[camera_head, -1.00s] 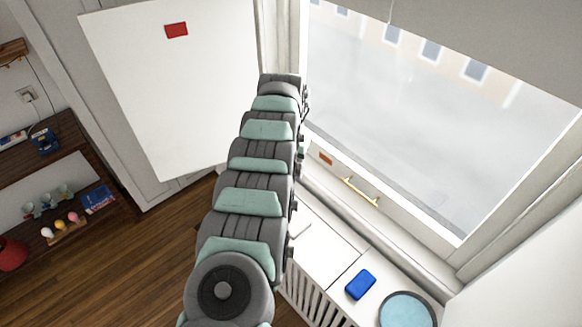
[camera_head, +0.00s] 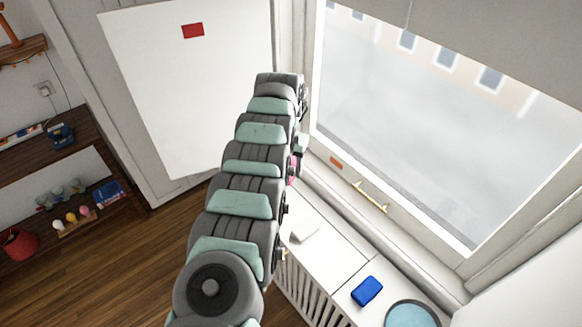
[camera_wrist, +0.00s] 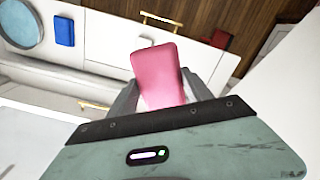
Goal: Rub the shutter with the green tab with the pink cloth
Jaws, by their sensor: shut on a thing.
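The pink cloth (camera_wrist: 158,72) is a folded pink block between the two grey fingers of my gripper (camera_wrist: 158,92), which is shut on it in the wrist view. In the head view only a pink sliver of the cloth (camera_head: 294,170) shows beside my arm, which hides most of the gripper. A white shutter-like panel (camera_head: 190,100) at the upper left bears a red tab (camera_head: 193,30). Another white panel (camera_head: 525,250) stands at the right edge, with no tab visible on it. I see no green tab in either view.
A window with a brass handle (camera_head: 370,196) and an orange tab (camera_head: 336,162) is right of my arm. Below it, a blue block (camera_head: 367,291), a round light-blue dish (camera_head: 412,315) and a white item (camera_head: 303,230) lie on a white ledge. Dark shelves (camera_head: 60,180) stand left.

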